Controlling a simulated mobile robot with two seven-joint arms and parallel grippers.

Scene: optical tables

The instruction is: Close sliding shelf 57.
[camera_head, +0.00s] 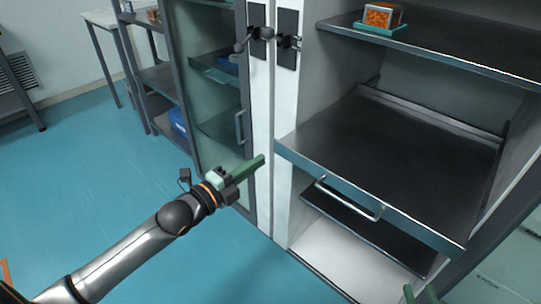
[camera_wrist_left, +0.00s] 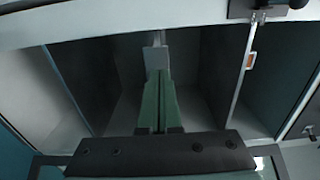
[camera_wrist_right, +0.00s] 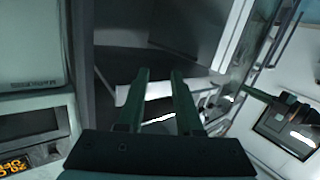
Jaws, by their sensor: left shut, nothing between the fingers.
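A dark sliding shelf (camera_head: 400,150) with a metal front edge and a bar handle (camera_head: 348,200) is pulled out of the open cabinet, at right in the head view. No number is readable on it. My left gripper (camera_head: 262,159) is shut and empty, just left of the shelf's front left corner and apart from the handle. Its fingers lie together in the left wrist view (camera_wrist_left: 158,75). My right gripper (camera_head: 418,293) shows only its fingertips at the bottom edge, below the shelf's front. Its fingers stand apart with nothing between them in the right wrist view (camera_wrist_right: 160,75).
An upper shelf (camera_head: 440,50) holds an orange-filled box (camera_head: 382,16) on a green tray. A lower shelf (camera_head: 365,232) lies beneath the pulled-out one. Glass-doored cabinet (camera_head: 210,80) and door latches (camera_head: 288,40) stand to the left. The blue floor at left is clear.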

